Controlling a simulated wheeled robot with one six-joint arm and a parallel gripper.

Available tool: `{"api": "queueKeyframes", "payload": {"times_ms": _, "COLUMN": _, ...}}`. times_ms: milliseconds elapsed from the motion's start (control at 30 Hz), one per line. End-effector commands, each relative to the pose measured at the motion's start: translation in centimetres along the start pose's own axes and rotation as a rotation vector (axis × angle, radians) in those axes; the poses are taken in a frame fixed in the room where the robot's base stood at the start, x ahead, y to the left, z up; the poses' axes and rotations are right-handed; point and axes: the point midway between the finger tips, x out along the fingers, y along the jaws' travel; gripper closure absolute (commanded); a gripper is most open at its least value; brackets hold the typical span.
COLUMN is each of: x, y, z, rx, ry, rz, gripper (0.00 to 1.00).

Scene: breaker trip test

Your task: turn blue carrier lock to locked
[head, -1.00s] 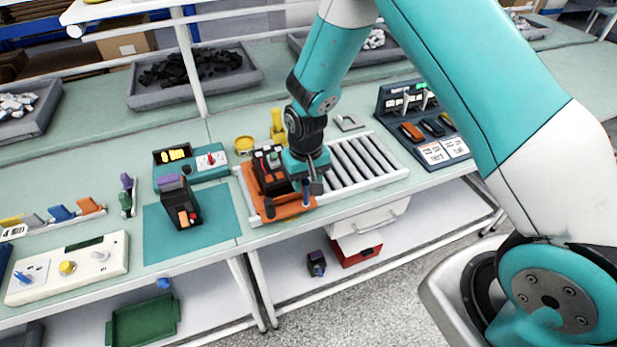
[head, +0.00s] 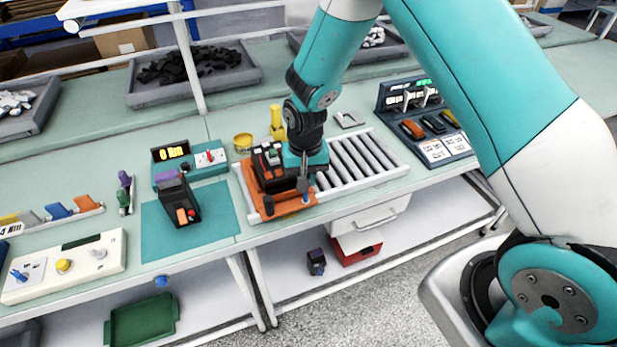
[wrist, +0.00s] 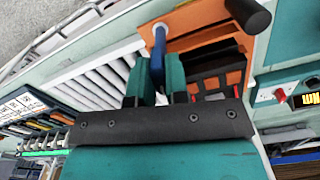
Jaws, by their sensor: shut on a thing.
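The blue carrier lock (wrist: 158,50) is a small blue knob or lever at the corner of the orange carrier (head: 284,208); it also shows in the head view (head: 306,198). My gripper (wrist: 161,84) points down over that corner, with its teal fingers closed around the blue lock. The fingers hide part of the lock, so I cannot read its exact angle. The carrier sits at the left end of the roller conveyor and holds a dark breaker (head: 268,164) with red parts. A black knob (head: 268,205) stands at the carrier's front left corner.
The roller conveyor (head: 352,163) is clear to the right. A teal mat (head: 160,228) with a dark breaker unit (head: 180,203) lies to the left. A teal meter box (head: 208,158) and yellow pieces (head: 277,122) stand behind. A switch panel (head: 425,120) stands at the right.

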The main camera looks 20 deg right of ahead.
Motion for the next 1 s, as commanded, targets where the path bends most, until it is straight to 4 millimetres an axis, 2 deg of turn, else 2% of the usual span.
{"api": "queueKeyframes", "payload": {"times_ms": 1000, "x": -0.04, "y": -0.23, "z": -0.24, "rx": 0.96, "ry": 0.003, "rz": -0.003, "gripper": 1.0}}
